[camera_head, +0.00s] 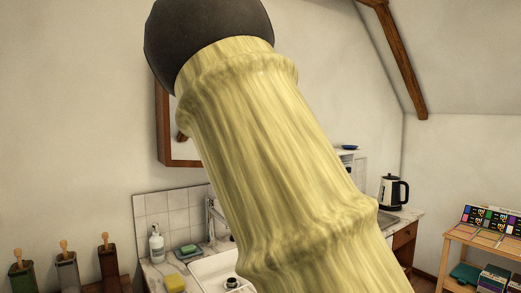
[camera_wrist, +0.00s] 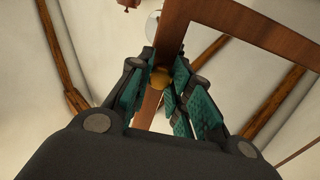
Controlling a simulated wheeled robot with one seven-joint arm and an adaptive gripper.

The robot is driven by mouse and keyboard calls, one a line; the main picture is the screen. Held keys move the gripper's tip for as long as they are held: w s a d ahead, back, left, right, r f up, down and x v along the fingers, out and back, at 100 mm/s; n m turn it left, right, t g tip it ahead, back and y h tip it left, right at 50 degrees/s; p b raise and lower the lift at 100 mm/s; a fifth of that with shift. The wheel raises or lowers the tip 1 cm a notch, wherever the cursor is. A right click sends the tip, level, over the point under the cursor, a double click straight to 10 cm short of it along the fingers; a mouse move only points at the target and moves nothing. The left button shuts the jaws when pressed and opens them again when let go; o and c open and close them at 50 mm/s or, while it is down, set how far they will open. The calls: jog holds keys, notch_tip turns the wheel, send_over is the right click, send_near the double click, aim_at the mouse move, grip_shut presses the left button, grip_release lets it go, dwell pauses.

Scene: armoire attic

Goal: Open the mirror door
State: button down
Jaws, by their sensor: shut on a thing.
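The mirror door has a brown wooden frame (camera_head: 163,130). In the head view only its left part and a lower edge show beside the sink wall; my own arm hides the rest. In the wrist view the brown frame (camera_wrist: 235,26) runs along the top right, and a strip of it passes down behind my fingers. My gripper (camera_wrist: 161,75) has teal-padded fingers, shut on a small golden knob (camera_wrist: 160,78) on that strip. The head view does not show my fingers. I cannot tell how far the door stands from its cabinet.
Below the mirror is a counter with a white sink (camera_head: 208,270), a tap (camera_head: 209,215), a soap bottle (camera_head: 156,243) and a yellow sponge (camera_head: 175,284). A kettle (camera_head: 393,191) stands right of my arm. A wooden shelf (camera_head: 484,234) is at the far right.

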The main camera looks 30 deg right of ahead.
dwell(0.3)
jog(key=c, duration=1.3)
grip_release()
jog(key=shift+o, duration=0.2)
notch_tip(320, 180, up, 10)
